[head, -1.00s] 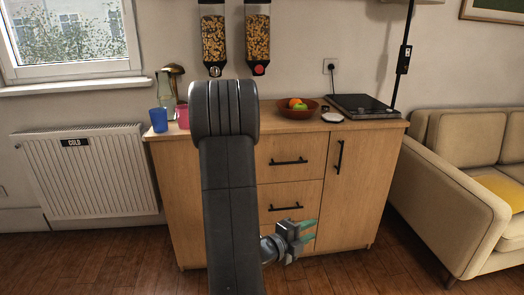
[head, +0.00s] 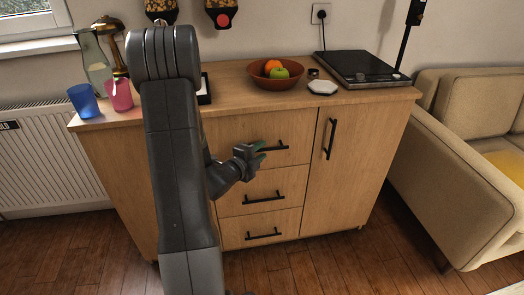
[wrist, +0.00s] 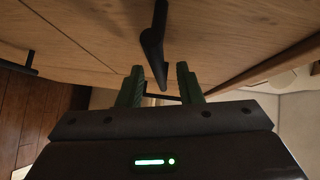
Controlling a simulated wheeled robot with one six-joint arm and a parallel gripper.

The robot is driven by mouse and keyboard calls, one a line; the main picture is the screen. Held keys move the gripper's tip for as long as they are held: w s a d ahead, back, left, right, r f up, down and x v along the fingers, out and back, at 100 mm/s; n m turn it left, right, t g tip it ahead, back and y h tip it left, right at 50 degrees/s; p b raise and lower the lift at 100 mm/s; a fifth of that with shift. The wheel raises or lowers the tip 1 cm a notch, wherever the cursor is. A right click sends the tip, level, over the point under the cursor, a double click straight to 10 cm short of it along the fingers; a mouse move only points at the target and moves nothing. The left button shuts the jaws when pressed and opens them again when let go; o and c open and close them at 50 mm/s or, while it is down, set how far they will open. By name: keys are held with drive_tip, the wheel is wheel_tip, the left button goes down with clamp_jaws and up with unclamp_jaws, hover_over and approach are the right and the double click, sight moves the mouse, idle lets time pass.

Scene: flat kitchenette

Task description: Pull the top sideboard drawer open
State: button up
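The wooden sideboard (head: 358,180) has a column of three drawers on its left part. The top drawer (head: 295,126) looks shut, its front flush with the cabinet. Its black bar handle (head: 279,147) also shows in the wrist view (wrist: 152,40). My gripper (head: 262,149) is at the left end of this handle, its green fingers pointing at the drawer front. In the wrist view the fingers (wrist: 160,74) are apart, with the handle's near end between them. I cannot tell whether either finger touches it. My arm hides the drawers' left side.
Below are the middle drawer handle (head: 263,197) and bottom drawer handle (head: 263,235). A door handle (head: 330,139) stands to the right. On top are a fruit bowl (head: 262,80), a hob (head: 355,70) and cups. A sofa (head: 470,190) stands right. Floor in front is clear.

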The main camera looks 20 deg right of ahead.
drive_tip(key=shift+x, duration=0.8)
clamp_jaws()
